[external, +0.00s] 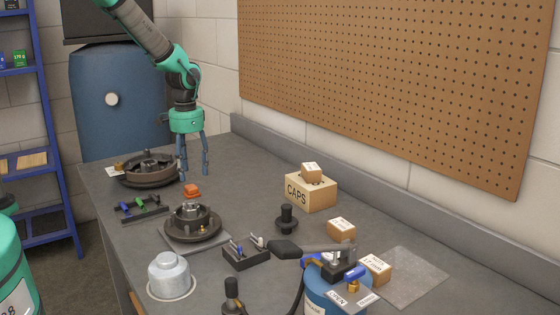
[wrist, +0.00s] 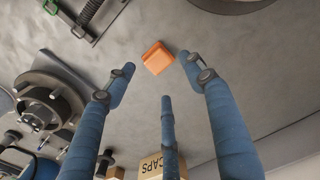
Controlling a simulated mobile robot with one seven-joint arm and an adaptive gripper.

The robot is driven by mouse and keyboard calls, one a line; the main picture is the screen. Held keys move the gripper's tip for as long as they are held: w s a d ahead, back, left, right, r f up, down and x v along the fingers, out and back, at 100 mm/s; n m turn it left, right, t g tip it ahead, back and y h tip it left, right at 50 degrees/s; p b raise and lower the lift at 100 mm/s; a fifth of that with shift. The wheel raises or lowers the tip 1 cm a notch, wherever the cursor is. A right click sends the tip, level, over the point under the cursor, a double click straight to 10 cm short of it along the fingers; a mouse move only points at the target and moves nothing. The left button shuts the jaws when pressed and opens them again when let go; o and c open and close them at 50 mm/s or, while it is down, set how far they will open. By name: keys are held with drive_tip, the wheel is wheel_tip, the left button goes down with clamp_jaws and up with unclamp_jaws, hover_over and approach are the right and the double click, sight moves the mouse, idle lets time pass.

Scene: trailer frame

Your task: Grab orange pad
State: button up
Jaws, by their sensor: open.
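The orange pad (external: 192,190) is a small orange block lying on the grey workbench (external: 255,180), just behind a dark hub on a square plate. In the wrist view the orange pad (wrist: 157,58) lies between the tips of the two upper fingers, with a third finger below it. My gripper (external: 193,172) has blue fingers, points down and is open and empty. In the external view it is above the pad and apart from it. The open fingers also show in the wrist view (wrist: 156,75).
A hub on a plate (external: 192,222) stands close in front of the pad. A larger drum (external: 148,170) is behind left, a rack with green and blue parts (external: 140,208) at left. A CAPS box (external: 310,192) stands at right. The bench right of the pad is clear.

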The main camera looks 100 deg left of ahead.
sight(192, 186)
drive_tip(key=shift+f+b, duration=0.55)
drive_tip(key=shift+f, duration=2.05)
drive_tip(key=c, duration=1.1)
